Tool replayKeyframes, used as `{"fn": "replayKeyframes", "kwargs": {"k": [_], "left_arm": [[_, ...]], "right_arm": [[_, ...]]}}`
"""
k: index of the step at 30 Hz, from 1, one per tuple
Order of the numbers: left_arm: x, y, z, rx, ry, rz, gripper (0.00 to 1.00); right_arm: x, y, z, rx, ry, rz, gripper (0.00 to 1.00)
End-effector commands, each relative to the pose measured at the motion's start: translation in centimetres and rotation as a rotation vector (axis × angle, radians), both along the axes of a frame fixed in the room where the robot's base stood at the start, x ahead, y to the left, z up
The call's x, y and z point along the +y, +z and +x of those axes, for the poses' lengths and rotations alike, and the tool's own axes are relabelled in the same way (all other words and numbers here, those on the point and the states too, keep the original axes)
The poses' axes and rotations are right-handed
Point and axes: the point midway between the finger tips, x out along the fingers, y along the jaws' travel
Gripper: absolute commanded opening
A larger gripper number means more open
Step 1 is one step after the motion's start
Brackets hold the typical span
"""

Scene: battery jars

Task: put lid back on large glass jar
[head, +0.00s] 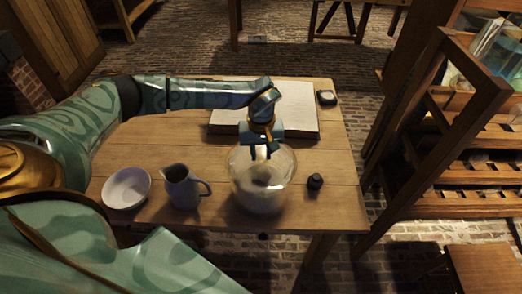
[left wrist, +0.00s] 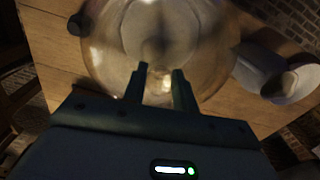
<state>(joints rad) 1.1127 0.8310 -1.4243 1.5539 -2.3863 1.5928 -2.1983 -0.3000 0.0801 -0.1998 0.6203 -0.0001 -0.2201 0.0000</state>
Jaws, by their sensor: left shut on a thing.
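The large glass jar (head: 262,190) stands near the front edge of the wooden table, right of the jug. It is clear and round, with something pale inside low down. My left gripper (head: 264,154) is directly above the jar's top, pointing down. In the left wrist view its fingers (left wrist: 160,77) are a little apart, with a pale, blurred patch between them and the round glass (left wrist: 110,50) around and beyond. The gripper is shut on what seems to be the clear glass lid. The lid's outline merges with the jar, so I cannot tell whether they touch. My right gripper is not in view.
A white bowl (head: 127,188) and a grey jug (head: 182,186) stand left of the jar. A small black bottle (head: 315,182) stands to its right. The table's left middle is clear.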

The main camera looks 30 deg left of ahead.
Motion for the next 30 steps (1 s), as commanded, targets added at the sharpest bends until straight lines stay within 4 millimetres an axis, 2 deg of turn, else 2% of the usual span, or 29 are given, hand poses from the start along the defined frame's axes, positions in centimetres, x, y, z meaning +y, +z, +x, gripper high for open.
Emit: {"fn": "replayKeyframes", "kwargs": {"k": [8,9,11,17,19,20,30], "left_arm": [[-0.03,0.02,0.03,-0.001,0.000,-0.001,0.00],[-0.03,0.02,0.03,-0.001,0.000,-0.001,0.36],[-0.03,0.02,0.03,-0.001,0.000,-0.001,0.53],[-0.03,0.00,0.01,-0.001,0.000,-0.001,0.54],[-0.02,-0.05,-0.02,0.001,-0.001,-0.001,0.70],[-0.02,-0.05,-0.02,0.001,-0.001,-0.001,0.75],[-0.02,0.18,-0.01,0.000,0.000,0.000,0.75]], "right_arm": [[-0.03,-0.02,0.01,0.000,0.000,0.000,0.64],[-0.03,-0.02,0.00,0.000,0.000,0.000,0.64],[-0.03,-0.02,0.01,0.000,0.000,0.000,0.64],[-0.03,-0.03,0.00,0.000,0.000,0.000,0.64],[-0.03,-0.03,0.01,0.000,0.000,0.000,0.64],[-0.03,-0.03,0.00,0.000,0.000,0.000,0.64],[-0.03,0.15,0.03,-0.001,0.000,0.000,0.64]]}}
